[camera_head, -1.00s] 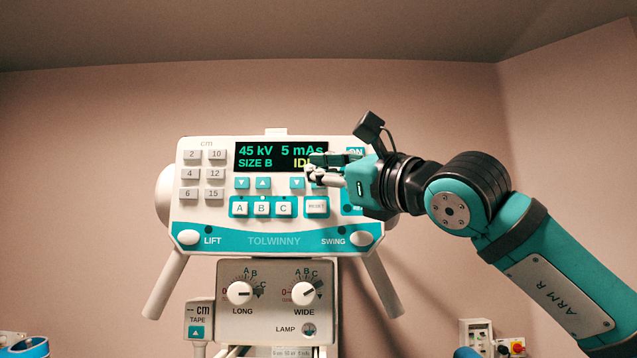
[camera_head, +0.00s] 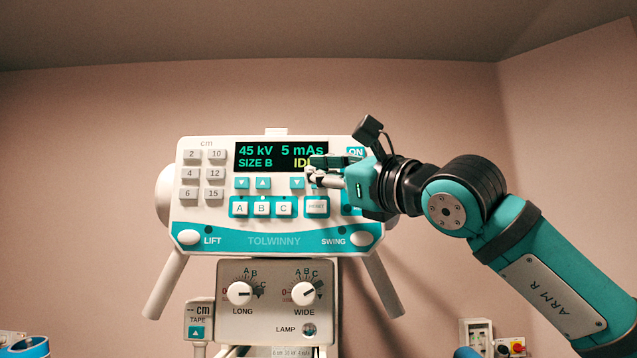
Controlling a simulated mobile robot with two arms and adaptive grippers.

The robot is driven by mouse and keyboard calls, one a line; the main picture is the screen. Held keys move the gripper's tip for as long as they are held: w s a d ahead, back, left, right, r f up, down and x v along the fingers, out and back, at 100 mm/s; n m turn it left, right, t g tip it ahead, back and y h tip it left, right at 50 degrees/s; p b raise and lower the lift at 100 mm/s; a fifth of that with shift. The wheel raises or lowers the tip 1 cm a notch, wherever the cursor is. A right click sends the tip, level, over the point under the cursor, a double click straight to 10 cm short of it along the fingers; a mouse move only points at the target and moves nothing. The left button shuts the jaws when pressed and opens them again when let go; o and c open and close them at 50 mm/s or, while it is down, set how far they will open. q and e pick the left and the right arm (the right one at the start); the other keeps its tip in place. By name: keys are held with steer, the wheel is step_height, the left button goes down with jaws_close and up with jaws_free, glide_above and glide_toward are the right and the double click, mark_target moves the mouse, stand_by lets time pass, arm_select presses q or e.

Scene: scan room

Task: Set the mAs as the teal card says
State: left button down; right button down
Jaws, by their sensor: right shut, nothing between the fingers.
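The control panel (camera_head: 208,219) faces me. Its display (camera_head: 258,151) reads 45 kV, 5 mAs and SIZE B, with a status word partly hidden that starts "ID". Below it are a down and an up key on the left and a down key (camera_head: 297,183) under the mAs reading. The key to its right is hidden behind my right gripper. My right gripper (camera_head: 312,172) is shut and empty, its fingertips in front of the display's lower right and the mAs keys; contact cannot be told. No teal card is in view. My left gripper is not in view.
Keys A, B, C (camera_head: 261,208) and RESET (camera_head: 317,206) sit just below the fingers. LIFT (camera_head: 189,238) and SWING (camera_head: 361,239) buttons are lower. A knob box (camera_head: 272,315) hangs beneath. Open wall lies left of the panel.

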steer(key=shift+w, duration=0.35)
stand_by(0.6)
stand_by(0.3)
steer(key=shift+s+b, duration=0.65)
steer(key=shift+s, duration=0.2)
steer(key=s+b, duration=0.3)
steer(key=s, duration=0.2)
steer(key=shift+b, duration=0.35)
steer(key=shift+w, duration=0.1)
stand_by(0.4)
